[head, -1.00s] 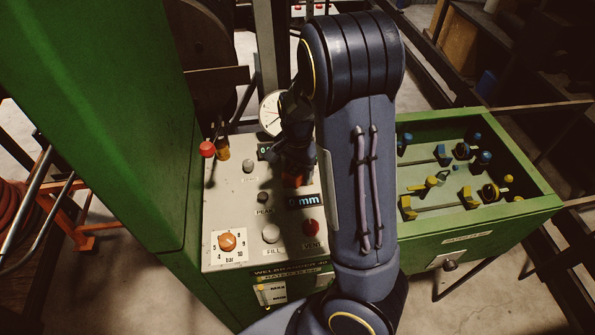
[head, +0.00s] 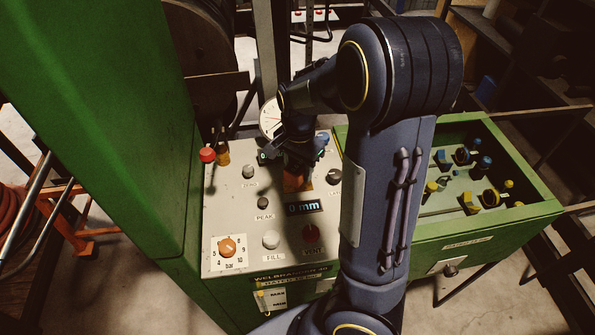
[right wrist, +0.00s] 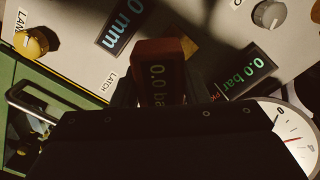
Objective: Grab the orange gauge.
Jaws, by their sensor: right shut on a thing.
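The orange gauge (head: 293,182) is a small block on the sloped grey panel, partly hidden under my right gripper (head: 298,163). In the right wrist view the gauge (right wrist: 162,58) shows a reddish-brown end and a dark display reading 0.0 bar. My right gripper is shut on it, though the dark hand hides most of the fingers. I cannot tell whether the gauge still touches the panel. My left gripper is not in view.
Around it on the panel are a 0 mm display (head: 304,207), a red button (head: 311,233), an orange bar knob (head: 227,246) and a round white dial (head: 268,118). A green tray (head: 545,205) with fittings stands right. A green cabinet (head: 110,120) rises left.

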